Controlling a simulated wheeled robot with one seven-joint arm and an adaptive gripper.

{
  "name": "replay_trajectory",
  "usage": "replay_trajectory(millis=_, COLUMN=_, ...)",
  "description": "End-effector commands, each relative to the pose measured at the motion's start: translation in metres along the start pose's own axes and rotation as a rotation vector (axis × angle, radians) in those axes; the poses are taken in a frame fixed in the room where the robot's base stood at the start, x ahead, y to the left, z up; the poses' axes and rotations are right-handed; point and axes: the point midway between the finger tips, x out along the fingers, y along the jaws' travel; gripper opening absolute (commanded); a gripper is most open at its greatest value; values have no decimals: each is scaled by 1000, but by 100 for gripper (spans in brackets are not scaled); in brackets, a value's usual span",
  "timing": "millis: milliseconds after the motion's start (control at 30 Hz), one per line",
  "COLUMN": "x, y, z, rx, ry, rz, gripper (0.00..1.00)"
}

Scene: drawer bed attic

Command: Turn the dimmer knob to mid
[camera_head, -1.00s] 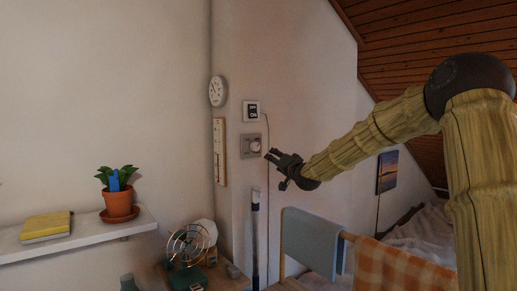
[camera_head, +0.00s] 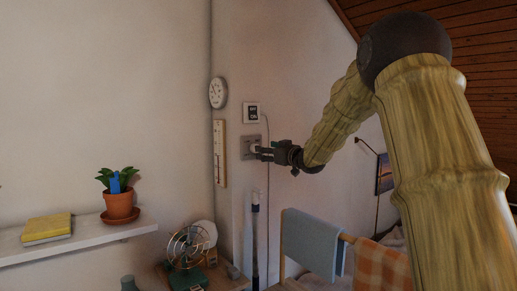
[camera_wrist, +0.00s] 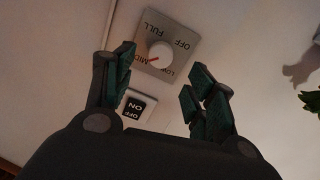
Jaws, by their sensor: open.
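The dimmer is a grey plate (camera_head: 245,148) on the wall. In the wrist view the plate (camera_wrist: 180,38) appears upside down, with OFF, FULL, MID and LOW labels. Its round white knob (camera_wrist: 161,53) has a red pointer aimed to the lower left, nearest the MID label. My gripper (camera_head: 262,151) is open in front of the plate and partly hides the knob in the head view. In the wrist view my gripper's fingers (camera_wrist: 158,69) are spread, with the knob beyond the gap between them. I see no clear contact with the knob.
A labelled ON/OFF switch (camera_head: 252,112) is above the dimmer, with a cord running down. A thermometer (camera_head: 220,152) and a round dial (camera_head: 217,93) hang to the left. A fan (camera_head: 188,246) and a rail with cloths (camera_head: 313,240) stand below.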

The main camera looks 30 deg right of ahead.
Motion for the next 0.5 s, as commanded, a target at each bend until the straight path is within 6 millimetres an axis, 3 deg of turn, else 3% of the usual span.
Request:
replay_trajectory(millis=300, x=44, y=0, z=-1, rx=1, ry=1, rz=-1, gripper=56)
replay_trajectory(millis=500, x=63, y=-1, z=-1, rx=1, ry=0, rz=0, gripper=56)
